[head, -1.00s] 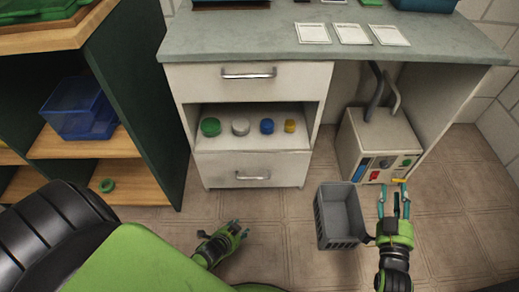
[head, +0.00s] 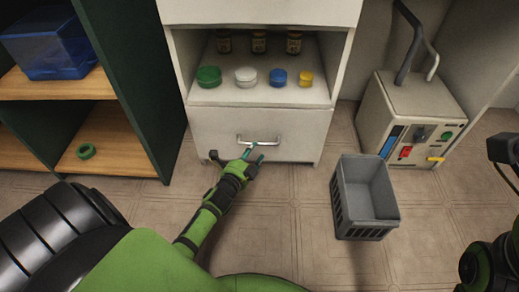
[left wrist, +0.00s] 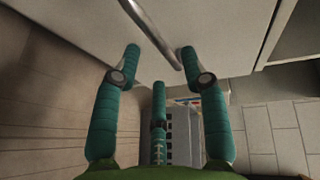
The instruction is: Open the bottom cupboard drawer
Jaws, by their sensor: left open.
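The bottom cupboard drawer (head: 300,125) has a plain whitish front and appears shut in the head view. Its metal bar handle (head: 272,139) runs across the middle of the front. My left gripper (head: 255,154) is open and empty just in front of the handle, with its teal fingertips close to it. In the left wrist view the handle (left wrist: 150,30) runs slantwise beyond and partly between the spread fingertips (left wrist: 160,52). I cannot tell whether they touch it. My right arm shows only in part at the right edge of the head view, with its fingers out of sight.
An open shelf above the drawer holds several jars and colored lids, such as a green lid (head: 209,76). A grey basket (head: 348,205) stands on the floor to the right. A beige box (head: 405,105) stands behind it. A dark green shelf unit (head: 130,80) is at left.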

